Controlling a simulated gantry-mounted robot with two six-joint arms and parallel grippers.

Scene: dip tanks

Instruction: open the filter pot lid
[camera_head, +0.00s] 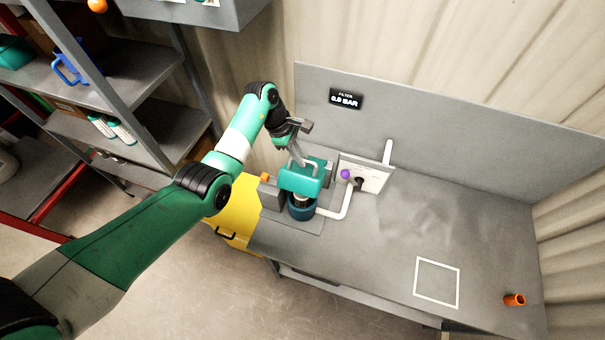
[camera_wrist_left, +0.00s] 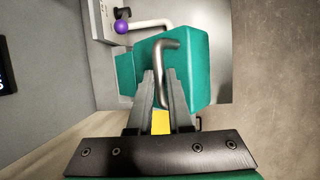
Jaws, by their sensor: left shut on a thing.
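The filter pot (camera_head: 302,207) is a dark blue round vessel at the left end of the grey bench. Its teal lid (camera_head: 300,182) is above it, with a gap at the front where something pale shows. The lid looks tilted up; how far cannot be told. In the left wrist view the teal lid (camera_wrist_left: 197,65) carries a bent metal handle (camera_wrist_left: 172,43). My left gripper (camera_head: 297,157) reaches down from behind the lid, shut on the handle. In the left wrist view its fingertips (camera_wrist_left: 160,78) close around the handle's bar. My right gripper is not in view.
A white pipe (camera_head: 346,203) runs from the pot to a pale panel (camera_head: 366,176) with a purple knob (camera_head: 346,174). A display (camera_head: 346,99) reads 0.0 BAR. An orange cup (camera_head: 514,299) stands at the far right. The bench's middle is clear around a white outlined square (camera_head: 437,261).

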